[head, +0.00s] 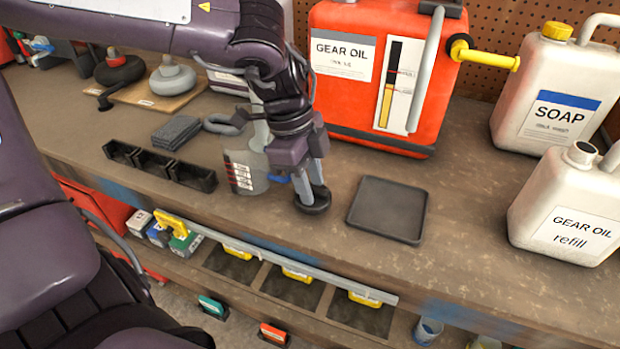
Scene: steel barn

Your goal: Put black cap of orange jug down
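My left gripper (309,184) points down over the workbench, its fingers closed on a round black cap (314,204). The cap is level, at or just above the bench top; I cannot tell whether it touches. The orange jug (388,75), labelled GEAR OIL, stands upright behind and to the right of the gripper. A yellow spout (487,55) sticks out at its upper right. The jug's top is partly cut off by the picture's edge. My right gripper is not in view.
A shallow black tray (388,238) lies empty to the right of the cap. White SOAP (551,85) and refill (565,205) jugs stand at the right. The bench's front edge is close.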

